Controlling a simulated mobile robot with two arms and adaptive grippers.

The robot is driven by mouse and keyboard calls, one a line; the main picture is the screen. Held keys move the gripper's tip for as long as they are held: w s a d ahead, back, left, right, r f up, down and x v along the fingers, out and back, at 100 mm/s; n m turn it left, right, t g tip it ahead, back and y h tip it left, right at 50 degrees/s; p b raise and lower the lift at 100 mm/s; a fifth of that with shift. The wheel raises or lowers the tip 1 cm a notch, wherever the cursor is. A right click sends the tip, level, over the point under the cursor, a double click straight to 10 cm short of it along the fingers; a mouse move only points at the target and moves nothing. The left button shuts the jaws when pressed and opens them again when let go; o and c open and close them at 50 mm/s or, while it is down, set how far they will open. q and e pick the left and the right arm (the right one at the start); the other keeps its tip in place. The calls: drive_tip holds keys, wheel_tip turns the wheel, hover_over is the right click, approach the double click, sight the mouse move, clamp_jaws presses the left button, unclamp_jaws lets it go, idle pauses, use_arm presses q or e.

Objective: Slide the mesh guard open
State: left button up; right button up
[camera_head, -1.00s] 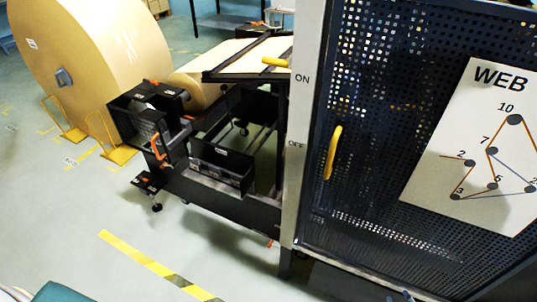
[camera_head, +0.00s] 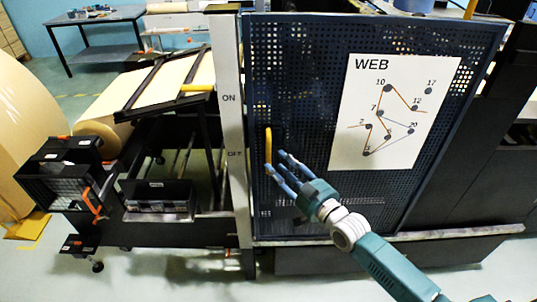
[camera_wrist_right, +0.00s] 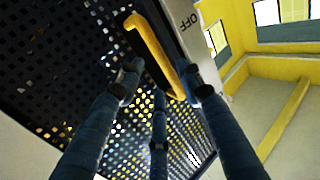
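The mesh guard (camera_head: 295,75) is a dark perforated panel in a dark frame, and its left edge sits against the white post (camera_head: 233,115) marked ON and OFF. Its upright yellow handle (camera_head: 268,146) is near that left edge. My right gripper (camera_head: 276,161) is at the handle's lower end, with its fingers spread. In the right wrist view, the handle (camera_wrist_right: 153,48) runs down between the fingertips of the open gripper (camera_wrist_right: 166,84). I cannot tell whether any finger touches it. My left gripper is not in view.
A white WEB diagram sheet (camera_head: 390,112) is fixed on the guard. A roll stand with a black box (camera_head: 160,200) and a large kraft roll (camera_head: 22,130) are at left. A table (camera_head: 95,22) stands at the back left. Floor is clear in front at left.

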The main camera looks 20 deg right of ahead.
sight(270, 156)
drive_tip(key=x, duration=0.5)
drive_tip(key=shift+w+a+p, duration=0.15)
drive_tip(key=shift+p, duration=0.2)
clamp_jaws()
